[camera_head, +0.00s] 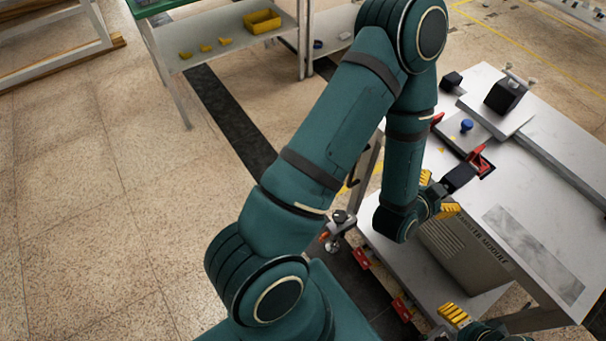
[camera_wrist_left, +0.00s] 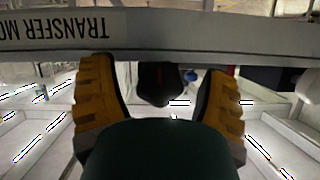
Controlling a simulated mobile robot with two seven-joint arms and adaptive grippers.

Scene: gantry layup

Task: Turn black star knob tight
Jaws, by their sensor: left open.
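A black piece (camera_head: 460,178), which looks like the star knob, sits at the near table edge beside a red clamp part; its star shape cannot be made out. In the left wrist view a dark knob-like piece (camera_wrist_left: 155,83) shows beyond and between the fingers, seemingly the same one. My left gripper (camera_head: 437,193) is open, with its yellow fingers just short of the black piece. In the wrist view the open gripper (camera_wrist_left: 162,100) holds nothing visible. My right gripper (camera_head: 453,314) is low at the bottom edge, partly cut off, its opening unclear.
The white table (camera_head: 570,150) carries a red clamp (camera_head: 481,160), a blue knob (camera_head: 467,125) and a black block (camera_head: 505,95) on a plate. A grey box lettered "MODULE" (camera_head: 465,250) is at its near side. A green-framed bench with a yellow bin (camera_head: 262,21) stands behind left.

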